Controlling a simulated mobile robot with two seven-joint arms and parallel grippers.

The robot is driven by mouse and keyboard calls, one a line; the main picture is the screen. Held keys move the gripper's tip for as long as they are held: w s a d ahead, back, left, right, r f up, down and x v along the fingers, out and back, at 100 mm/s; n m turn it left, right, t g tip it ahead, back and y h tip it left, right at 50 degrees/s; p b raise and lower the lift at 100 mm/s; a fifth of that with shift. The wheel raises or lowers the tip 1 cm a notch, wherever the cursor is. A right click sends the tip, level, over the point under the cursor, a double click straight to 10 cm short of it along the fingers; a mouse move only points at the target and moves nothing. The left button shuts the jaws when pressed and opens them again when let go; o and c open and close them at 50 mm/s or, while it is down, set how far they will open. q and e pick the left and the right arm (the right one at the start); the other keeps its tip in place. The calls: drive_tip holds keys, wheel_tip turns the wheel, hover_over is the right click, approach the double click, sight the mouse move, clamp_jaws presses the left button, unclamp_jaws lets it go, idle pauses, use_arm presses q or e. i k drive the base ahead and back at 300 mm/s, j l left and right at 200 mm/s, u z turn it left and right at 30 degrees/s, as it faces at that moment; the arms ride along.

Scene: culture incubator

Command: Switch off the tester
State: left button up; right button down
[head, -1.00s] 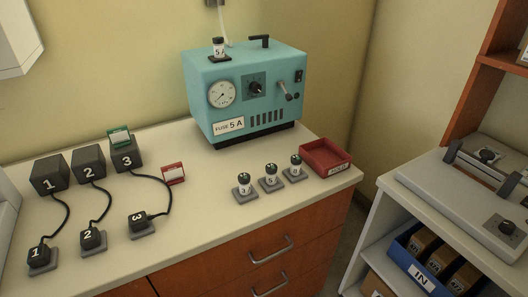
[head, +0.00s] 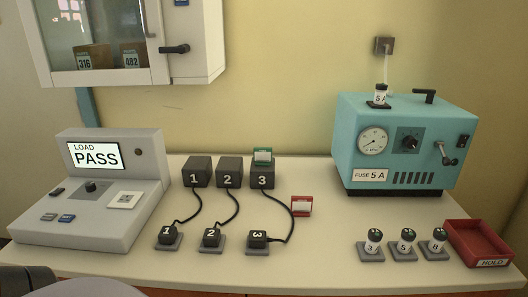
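A grey console (head: 85,215), which looks like the tester, stands at the left end of the counter. Its tilted screen (head: 96,155) reads "LOAD PASS". A dark round button or lamp (head: 138,152) sits right of the screen. The switch's position is too small to tell. Neither gripper is in view.
Numbered black blocks (head: 229,172) with cabled plugs (head: 211,237) stand mid-counter. A teal box (head: 400,145) labelled "FUSE 5 A", several small fuses (head: 405,240) and a red HOLD tray (head: 480,240) are right. A wall cabinet (head: 205,45) hangs above the console.

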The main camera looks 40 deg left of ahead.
sight(58, 190)
drive_tip(key=u, duration=2.4)
